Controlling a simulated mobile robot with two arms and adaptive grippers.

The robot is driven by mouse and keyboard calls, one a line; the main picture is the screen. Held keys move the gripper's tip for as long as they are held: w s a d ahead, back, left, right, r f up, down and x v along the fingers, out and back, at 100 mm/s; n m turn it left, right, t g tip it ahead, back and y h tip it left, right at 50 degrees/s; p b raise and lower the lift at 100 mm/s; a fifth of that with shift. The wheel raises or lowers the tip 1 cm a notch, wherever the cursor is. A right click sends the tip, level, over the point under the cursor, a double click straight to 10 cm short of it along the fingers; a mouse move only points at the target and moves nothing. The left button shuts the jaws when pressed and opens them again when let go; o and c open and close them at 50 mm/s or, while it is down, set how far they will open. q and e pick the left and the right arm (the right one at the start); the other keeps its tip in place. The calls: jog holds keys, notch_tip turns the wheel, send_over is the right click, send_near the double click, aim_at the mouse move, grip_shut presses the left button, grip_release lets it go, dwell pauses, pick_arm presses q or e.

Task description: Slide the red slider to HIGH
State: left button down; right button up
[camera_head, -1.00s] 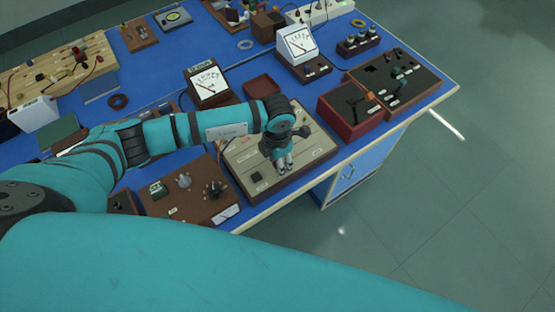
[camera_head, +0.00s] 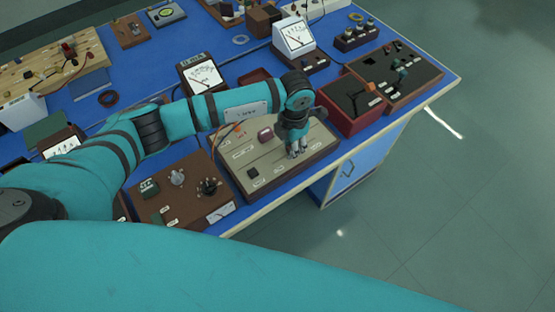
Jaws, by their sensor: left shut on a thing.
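A beige control panel (camera_head: 228,166) with a brown frame lies at the front edge of the blue bench, with small white labels on its top. My left gripper (camera_head: 298,155) points down onto the right part of this panel, with its fingers shut at the front row of controls. The red slider itself is hidden by the fingers, and the label beside it is too small to read. A rounded red piece (camera_head: 265,134) and a black square piece (camera_head: 253,173) stand on the same panel, apart from the fingers. My right gripper is not in view.
A brown box with knobs (camera_head: 160,208) stands left of the panel. A dark red box (camera_head: 345,122) and a brown tray (camera_head: 420,90) stand to the right. White-faced meters (camera_head: 203,77) (camera_head: 294,37) stand behind. The floor in front is clear.

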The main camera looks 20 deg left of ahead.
aim_at(309, 142)
pick_arm(q)
jog(key=w+d+b, duration=0.2)
jog(key=w+b, duration=0.1)
jog(key=w+d+b, duration=0.1)
jog(key=w+d, duration=0.1)
jog(key=shift+f+b, duration=0.3)
jog(key=shift+b, duration=0.1)
jog(key=shift+w+d+r, duration=0.1)
jog(key=shift+w+r, duration=0.1)
jog(key=shift+r, duration=0.15)
jog(key=c, duration=1.5)
grip_release()
jog(key=o, duration=0.3)
jog(key=shift+w+d, duration=0.15)
jog(key=shift+o, duration=0.2)
notch_tip(309, 142, up, 12)
